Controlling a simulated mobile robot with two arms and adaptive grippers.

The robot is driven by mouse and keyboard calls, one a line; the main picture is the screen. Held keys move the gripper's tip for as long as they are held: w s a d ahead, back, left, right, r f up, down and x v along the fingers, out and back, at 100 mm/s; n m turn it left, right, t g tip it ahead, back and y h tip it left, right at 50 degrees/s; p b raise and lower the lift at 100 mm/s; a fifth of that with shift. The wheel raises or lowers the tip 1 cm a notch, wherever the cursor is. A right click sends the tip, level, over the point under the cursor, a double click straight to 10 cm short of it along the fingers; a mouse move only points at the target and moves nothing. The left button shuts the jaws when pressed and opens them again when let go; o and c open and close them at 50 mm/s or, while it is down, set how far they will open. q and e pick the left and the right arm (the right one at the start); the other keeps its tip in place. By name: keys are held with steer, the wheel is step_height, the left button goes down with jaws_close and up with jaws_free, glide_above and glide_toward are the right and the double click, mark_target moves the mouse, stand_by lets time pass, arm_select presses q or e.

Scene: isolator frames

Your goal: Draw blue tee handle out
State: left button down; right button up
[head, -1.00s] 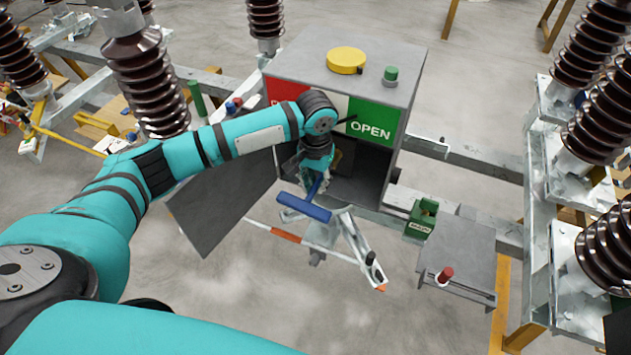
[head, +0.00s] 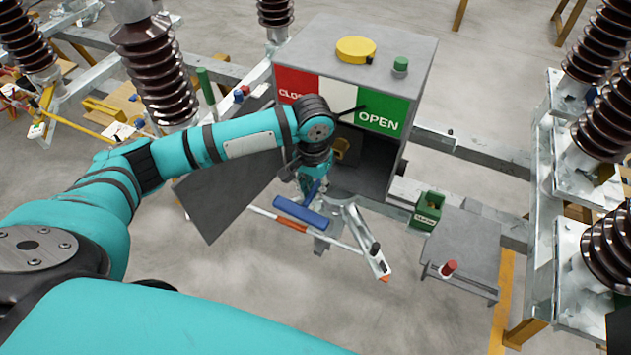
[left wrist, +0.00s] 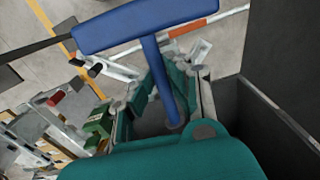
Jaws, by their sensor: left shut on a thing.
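The blue tee handle (head: 301,212) sticks out at the front of the grey cabinet (head: 420,75), below the CLOSED and OPEN panel. Its crossbar lies across the end of a blue stem. In the left wrist view the blue tee handle (left wrist: 150,24) is large, with its stem running down between the fingers. My left gripper (head: 313,182) is at the open cabinet front, shut on the stem behind the crossbar. Its fingers (left wrist: 172,100) show on both sides of the stem. The inner end of the stem is hidden by the gripper. My right gripper is not in view.
The cabinet door (head: 225,180) hangs open on the left. A grey shelf (head: 462,250) with a red knob (head: 448,267) and a green box (head: 427,208) stand at the right. Brown insulators (head: 155,75) stand around.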

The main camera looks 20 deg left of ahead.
arm_select(q)
steer(key=shift+s, duration=1.1)
